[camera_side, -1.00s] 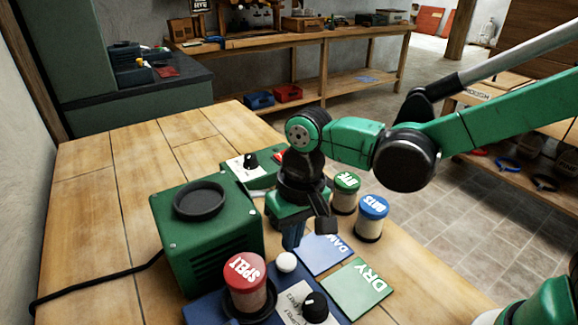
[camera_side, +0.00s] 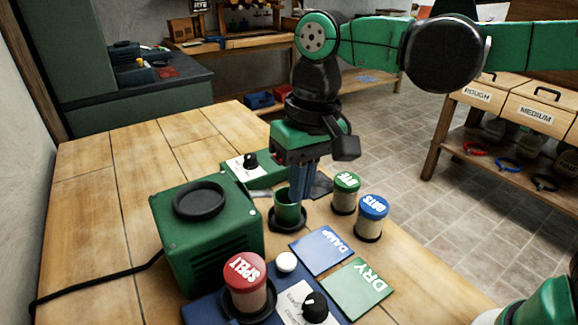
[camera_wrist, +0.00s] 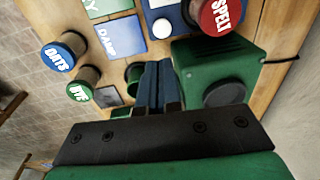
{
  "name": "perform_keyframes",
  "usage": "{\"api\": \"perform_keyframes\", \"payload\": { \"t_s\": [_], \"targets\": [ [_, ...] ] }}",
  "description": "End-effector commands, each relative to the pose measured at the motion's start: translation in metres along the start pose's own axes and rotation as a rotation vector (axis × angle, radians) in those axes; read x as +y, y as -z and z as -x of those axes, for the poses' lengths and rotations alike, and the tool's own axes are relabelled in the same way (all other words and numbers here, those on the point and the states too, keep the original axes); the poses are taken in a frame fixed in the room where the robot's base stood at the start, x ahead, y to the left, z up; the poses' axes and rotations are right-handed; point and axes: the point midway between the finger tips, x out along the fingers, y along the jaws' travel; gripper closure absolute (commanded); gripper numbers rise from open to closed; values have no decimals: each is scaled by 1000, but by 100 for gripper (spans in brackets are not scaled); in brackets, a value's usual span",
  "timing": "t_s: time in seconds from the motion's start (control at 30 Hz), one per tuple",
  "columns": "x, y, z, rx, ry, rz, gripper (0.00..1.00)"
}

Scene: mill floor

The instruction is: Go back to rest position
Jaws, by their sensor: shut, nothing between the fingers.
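My gripper (camera_side: 303,184) is shut and empty, pointing down above the wooden table, over the area of a small green cup. Its blue fingers (camera_wrist: 159,84) show close together in the wrist view. The green cup (camera_side: 288,212) stands on a dark round base on the table, partly behind the fingers in the side view. In the wrist view the cup (camera_wrist: 134,75) is just left of the fingers. I cannot tell the exact height between fingertips and cup.
A green machine (camera_side: 206,236) stands left. The red-lidded SPELT jar (camera_side: 246,283) is in front. Jars labelled RYE (camera_side: 345,194) and OATS (camera_side: 371,218) stand right, near the blue DAMP card (camera_side: 321,251) and green DRY card (camera_side: 357,289). Clear tabletop lies at back left.

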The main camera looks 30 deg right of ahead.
Motion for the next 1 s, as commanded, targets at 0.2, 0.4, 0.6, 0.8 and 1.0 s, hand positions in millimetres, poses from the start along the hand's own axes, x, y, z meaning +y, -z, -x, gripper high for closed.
{"api": "perform_keyframes", "payload": {
  "t_s": [0.2, 0.4, 0.6, 0.8, 1.0],
  "targets": [
    [0, 0, 0, 0, 0, 0, 100],
    [10, 0, 0, 33, 8, -4, 100],
    [66, -6, -2, 234, 22, -4, 100],
    [119, -18, -12, 460, -29, 12, 100],
    [142, -26, -20, 567, -80, 27, 100]
  ]
}}
